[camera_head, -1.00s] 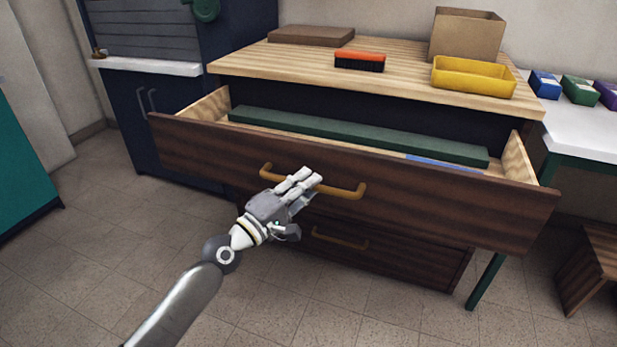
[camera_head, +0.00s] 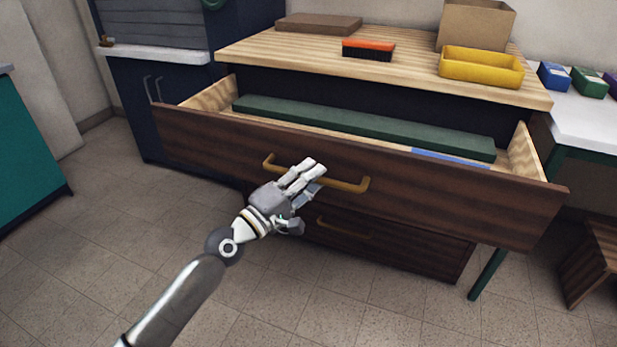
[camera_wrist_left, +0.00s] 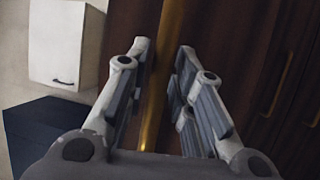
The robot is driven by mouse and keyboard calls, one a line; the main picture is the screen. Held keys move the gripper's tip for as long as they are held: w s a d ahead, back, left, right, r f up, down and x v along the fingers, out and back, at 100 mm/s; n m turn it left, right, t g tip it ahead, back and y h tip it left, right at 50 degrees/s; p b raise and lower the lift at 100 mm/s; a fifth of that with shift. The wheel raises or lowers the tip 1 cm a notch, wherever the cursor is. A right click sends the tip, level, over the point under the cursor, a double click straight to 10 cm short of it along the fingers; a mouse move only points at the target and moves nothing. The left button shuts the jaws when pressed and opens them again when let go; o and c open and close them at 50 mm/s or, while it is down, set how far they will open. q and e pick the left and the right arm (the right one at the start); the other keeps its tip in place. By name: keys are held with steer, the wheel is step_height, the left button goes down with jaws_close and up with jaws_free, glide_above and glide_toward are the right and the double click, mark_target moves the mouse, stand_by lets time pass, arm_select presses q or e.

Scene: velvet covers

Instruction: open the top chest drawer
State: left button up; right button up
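The top chest drawer (camera_head: 210,139) has a dark wood front and stands well out from the chest (camera_head: 300,58). Its brass bar handle (camera_head: 345,184) runs across the middle of the front. My right gripper is not in view.
A long green item (camera_head: 370,128) and a blue one (camera_head: 450,158) lie in the drawer. On the chest top are a brush (camera_head: 368,49), a yellow tray (camera_head: 480,69), a cardboard box (camera_head: 475,25) and a brown board (camera_head: 318,23). Floor in front is clear.

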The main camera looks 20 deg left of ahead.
arm_select(q)
steer(key=shift+s, duration=0.1)
steer(key=v, duration=1.1)
steer(key=shift+s+a, duration=0.2)
steer(key=shift+s, duration=0.15)
